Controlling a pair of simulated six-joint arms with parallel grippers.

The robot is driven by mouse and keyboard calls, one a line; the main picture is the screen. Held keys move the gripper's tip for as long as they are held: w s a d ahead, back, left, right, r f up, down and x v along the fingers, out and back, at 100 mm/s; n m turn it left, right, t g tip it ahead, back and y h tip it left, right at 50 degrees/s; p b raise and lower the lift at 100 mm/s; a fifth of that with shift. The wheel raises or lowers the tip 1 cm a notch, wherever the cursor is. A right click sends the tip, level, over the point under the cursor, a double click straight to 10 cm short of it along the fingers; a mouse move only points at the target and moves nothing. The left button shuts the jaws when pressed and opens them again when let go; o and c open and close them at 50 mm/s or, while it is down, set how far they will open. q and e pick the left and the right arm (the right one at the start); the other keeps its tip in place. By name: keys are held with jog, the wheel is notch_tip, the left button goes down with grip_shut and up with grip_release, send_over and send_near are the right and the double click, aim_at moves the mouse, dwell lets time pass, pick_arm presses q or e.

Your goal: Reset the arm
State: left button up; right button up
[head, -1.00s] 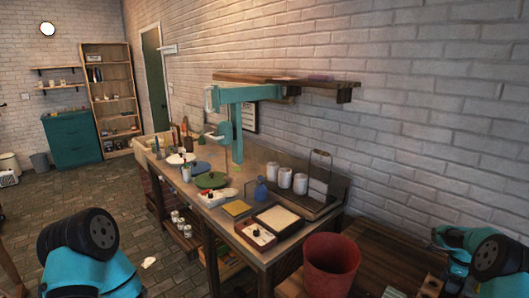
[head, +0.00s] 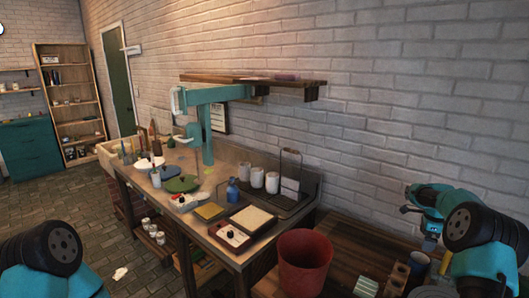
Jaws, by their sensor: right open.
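My right arm comes in at the right edge, and its teal gripper (head: 410,201) is raised in front of the brick wall, over the right end of the furniture. The gripper is small and dark at the tips; it is open and I see nothing held in it. It is apart from the items on the workbench. Of my left arm only a teal and black link shows at the lower left; its gripper is out of the picture.
A shelf (head: 300,84) hangs above.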

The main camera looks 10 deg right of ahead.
notch_tip(320, 180, down, 13)
jog(key=shift+w+d+f, duration=0.1)
jog(key=shift+w+d, duration=0.05)
notch_tip(320, 180, up, 11)
dwell(0.6)
dwell(1.1)
